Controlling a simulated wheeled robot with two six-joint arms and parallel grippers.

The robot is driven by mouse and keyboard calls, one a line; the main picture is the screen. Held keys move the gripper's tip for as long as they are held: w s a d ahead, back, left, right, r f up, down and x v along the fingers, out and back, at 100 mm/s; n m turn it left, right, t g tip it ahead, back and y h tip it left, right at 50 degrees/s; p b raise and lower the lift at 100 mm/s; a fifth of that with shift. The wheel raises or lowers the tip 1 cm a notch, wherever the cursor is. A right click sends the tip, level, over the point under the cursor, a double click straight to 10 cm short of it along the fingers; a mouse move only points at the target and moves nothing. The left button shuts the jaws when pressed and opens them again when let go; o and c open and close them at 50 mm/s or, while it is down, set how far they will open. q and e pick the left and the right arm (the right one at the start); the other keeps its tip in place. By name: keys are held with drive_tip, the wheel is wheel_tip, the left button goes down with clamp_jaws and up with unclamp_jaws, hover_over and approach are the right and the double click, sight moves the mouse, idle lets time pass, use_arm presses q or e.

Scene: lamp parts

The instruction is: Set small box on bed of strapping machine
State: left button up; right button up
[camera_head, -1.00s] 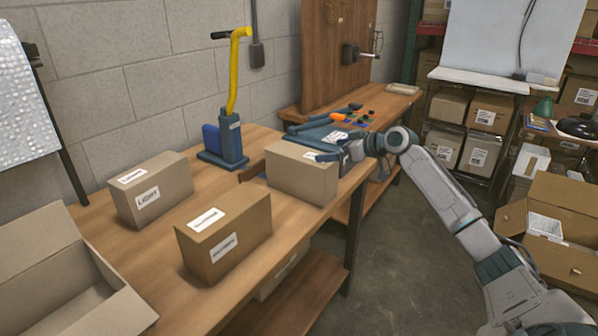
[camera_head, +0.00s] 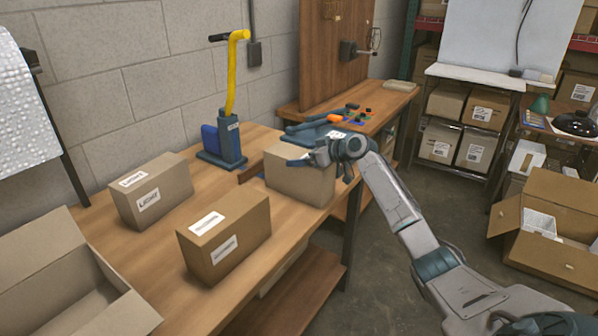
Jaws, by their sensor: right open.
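A closed brown cardboard box (camera_head: 298,182) stands on the wooden bench near its right edge. My right gripper (camera_head: 306,159) is open at the top right of this box; its fingers reach over the top, and I cannot tell whether they touch it. A blue stand with a yellow lever (camera_head: 229,140), which looks like part of the strapping machine, stands behind and left of the box. A flat blue bed (camera_head: 310,133) shows behind the box, partly hidden by it. Two more closed boxes, one labelled (camera_head: 152,191) and one nearer (camera_head: 225,238), stand to the left. My left gripper is not in view.
An open empty carton (camera_head: 60,275) is at the bench's front left. Small colored parts (camera_head: 355,116) lie on the second bench behind. An open carton (camera_head: 548,215) is on the right, by shelves. The bench between the boxes has some free room.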

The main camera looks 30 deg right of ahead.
drive_tip(key=shift+w+f, duration=0.1)
drive_tip(key=shift+w, duration=0.05)
drive_tip(key=c, duration=1.6)
drive_tip(key=shift+r, duration=0.25)
drive_tip(key=c, duration=0.4)
drive_tip(key=shift+o, duration=0.2)
drive_tip(key=shift+f, duration=0.1)
drive_tip(key=shift+w, duration=0.1)
